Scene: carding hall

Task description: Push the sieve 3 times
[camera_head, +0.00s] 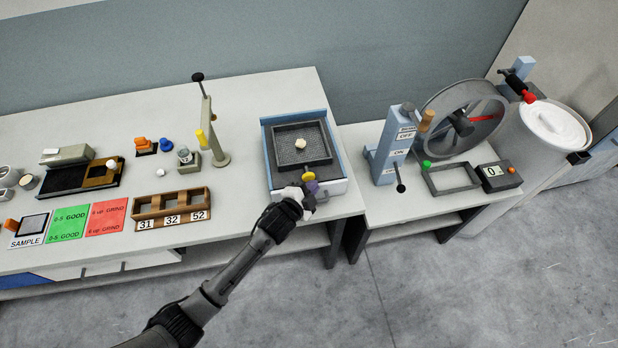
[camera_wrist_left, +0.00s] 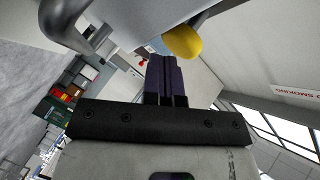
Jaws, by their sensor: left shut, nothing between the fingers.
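The sieve (camera_head: 278,160) is a dark square frame with a mesh bottom. It sits in a blue-walled, open-topped holder (camera_head: 267,145) at the right end of the long bench. A small pale lump (camera_head: 300,143) lies on the mesh. A yellow knob (camera_head: 308,176) is at the sieve's front edge, and it also shows in the left wrist view (camera_wrist_left: 183,40). My left gripper (camera_head: 310,187) is shut and empty just in front of the knob. Its dark purple fingers are together in the left wrist view (camera_wrist_left: 163,75). I cannot tell whether they touch the knob. My right gripper is not in view.
A post with a lever (camera_head: 210,130) and a wooden tray (camera_head: 172,205) marked 31, 32, 52 stand left of the sieve. A second table to the right holds a blue lever stand (camera_head: 393,145), a wheel (camera_head: 462,120) and a counter (camera_head: 499,176). A gap separates the tables.

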